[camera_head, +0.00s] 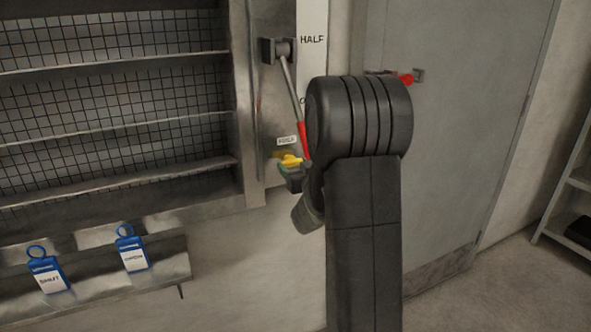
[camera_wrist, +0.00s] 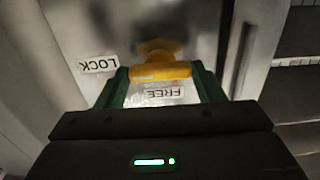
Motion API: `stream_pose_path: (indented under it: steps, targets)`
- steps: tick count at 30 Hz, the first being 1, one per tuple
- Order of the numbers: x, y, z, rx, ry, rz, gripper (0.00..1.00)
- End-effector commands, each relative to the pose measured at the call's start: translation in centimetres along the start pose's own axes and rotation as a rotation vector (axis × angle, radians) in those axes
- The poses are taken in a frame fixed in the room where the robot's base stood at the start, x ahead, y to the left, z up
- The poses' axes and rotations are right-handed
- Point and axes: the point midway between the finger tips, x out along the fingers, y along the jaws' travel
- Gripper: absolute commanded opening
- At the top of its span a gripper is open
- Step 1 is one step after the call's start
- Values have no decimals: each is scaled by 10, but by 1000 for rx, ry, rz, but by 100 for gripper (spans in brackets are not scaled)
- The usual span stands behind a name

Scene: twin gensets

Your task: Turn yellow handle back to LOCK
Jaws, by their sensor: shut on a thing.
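The yellow handle (camera_wrist: 160,72) sits on a grey metal panel, between the two green fingers of my gripper (camera_wrist: 163,80), which is shut on it. In the wrist view the FREE label (camera_wrist: 165,92) lies just below the handle, between the fingers. The LOCK label (camera_wrist: 98,64) is to the left, outside the left finger. Both labels read upside down there. In the head view the handle (camera_head: 291,159) shows as a small yellow piece beside my gripper (camera_head: 290,172). My arm hides part of this area.
A lever with a red grip (camera_head: 303,138) hangs close above the handle, beside the HALF label (camera_head: 312,39). Blue tags marked SHUT (camera_head: 49,280) and OPEN (camera_head: 132,257) hang at lower left. A grey door (camera_head: 460,130) with a red handle stands right. Shelving (camera_head: 575,180) is at far right.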

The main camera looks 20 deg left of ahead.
Motion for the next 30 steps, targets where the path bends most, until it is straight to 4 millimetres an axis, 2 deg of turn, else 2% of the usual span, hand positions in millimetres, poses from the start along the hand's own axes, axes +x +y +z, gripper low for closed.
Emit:
stream_pose_path:
  steps: [9, 10, 13, 23, 26, 30]
  targets:
    - [0, 0, 0, 4, 0, 0, 39]
    - [0, 0, 0, 4, 0, 0, 66]
    - [0, 0, 0, 3, 0, 0, 84]
    - [-3, 0, 0, 2, 0, 1, 84]
    - [-12, 1, 0, 2, -1, 2, 84]
    - [-39, 0, 0, 2, 0, 2, 84]
